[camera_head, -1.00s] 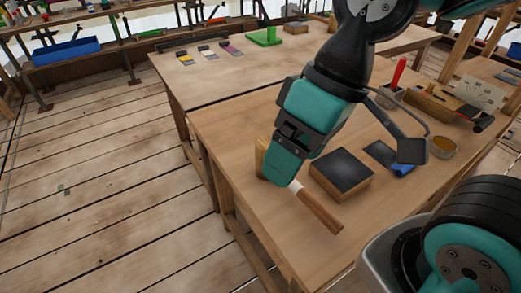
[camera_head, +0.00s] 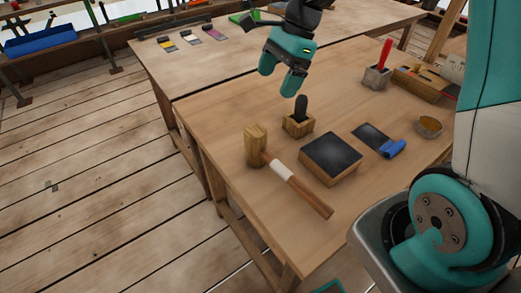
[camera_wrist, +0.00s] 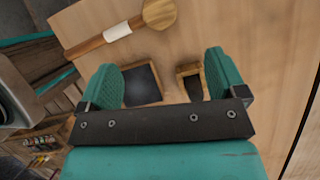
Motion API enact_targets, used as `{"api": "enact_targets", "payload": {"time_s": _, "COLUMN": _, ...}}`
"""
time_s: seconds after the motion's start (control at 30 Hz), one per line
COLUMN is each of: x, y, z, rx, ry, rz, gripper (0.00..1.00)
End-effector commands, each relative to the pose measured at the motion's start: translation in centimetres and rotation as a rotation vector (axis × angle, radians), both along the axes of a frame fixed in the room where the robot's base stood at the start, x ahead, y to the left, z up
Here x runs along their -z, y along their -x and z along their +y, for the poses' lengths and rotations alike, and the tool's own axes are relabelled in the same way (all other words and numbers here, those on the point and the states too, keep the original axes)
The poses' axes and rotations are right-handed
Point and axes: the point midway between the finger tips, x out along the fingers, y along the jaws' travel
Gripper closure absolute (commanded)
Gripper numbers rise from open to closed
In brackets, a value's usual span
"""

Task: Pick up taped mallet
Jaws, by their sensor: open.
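The taped mallet (camera_head: 283,172) lies on the near workbench (camera_head: 222,143). It has a wooden head (camera_head: 255,146) toward the left and a brown handle pointing toward the lower right, with white tape wrapped near the head. In the wrist view the mallet (camera_wrist: 117,31) lies at the top, beyond the fingers, with its head at the upper right. My gripper (camera_head: 279,81) is open and empty above the bench, farther back than the mallet and apart from it. In the wrist view its two fingers (camera_wrist: 166,75) are spread wide.
A dark-topped block (camera_head: 332,158) lies right of the mallet. A small wooden box with a dark upright piece (camera_head: 298,123) stands behind it. A blue roll with dark cloth (camera_head: 378,141), a tin (camera_head: 430,126) and a red-handled tool (camera_head: 384,56) are farther right. The bench's front left is clear.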

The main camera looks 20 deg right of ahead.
Motion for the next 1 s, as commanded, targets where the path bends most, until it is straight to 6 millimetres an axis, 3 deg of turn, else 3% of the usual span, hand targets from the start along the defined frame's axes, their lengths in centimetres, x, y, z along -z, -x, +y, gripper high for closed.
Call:
{"api": "enact_targets", "payload": {"time_s": 0.33, "x": 7.2, "y": 0.3, "z": 3.0, "rx": -0.006, "ry": 0.000, "rz": 0.003, "gripper": 0.10}}
{"api": "enact_targets", "payload": {"time_s": 0.67, "x": 10.0, "y": 0.4, "z": 4.1, "rx": -0.005, "ry": -0.001, "rz": 0.001, "gripper": 0.10}}
{"api": "enact_targets", "payload": {"time_s": 1.0, "x": 14.1, "y": 0.4, "z": 5.5, "rx": -0.005, "ry": 0.000, "rz": 0.000, "gripper": 0.10}}
